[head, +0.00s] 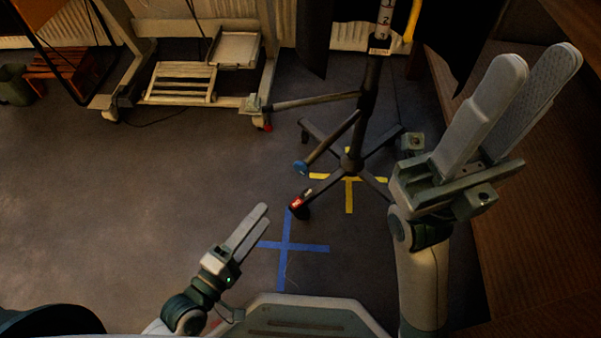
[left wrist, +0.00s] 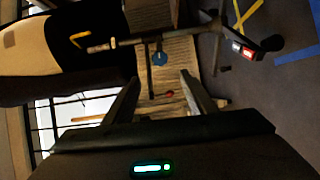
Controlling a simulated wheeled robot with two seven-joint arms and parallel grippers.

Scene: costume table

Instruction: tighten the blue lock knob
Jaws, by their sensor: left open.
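The blue lock knob (head: 300,167) sits at the lower end of a slanted dark bar on the black stand (head: 367,105). It also shows in the left wrist view (left wrist: 160,59), beyond the fingertips and roughly in line with the gap between them. My left gripper (head: 262,210) is open and empty, below and left of the knob in the head view, apart from it. My right gripper (head: 540,58) is raised at the right, fingers apart, with nothing seen between them. It is well away from the knob.
The stand's foot with a red and white label (head: 299,204) lies near my left gripper. Blue tape (head: 285,246) and yellow tape (head: 349,195) mark the floor. A wheeled cart (head: 182,83) stands behind. A wooden surface (head: 535,220) borders the right. The left floor is clear.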

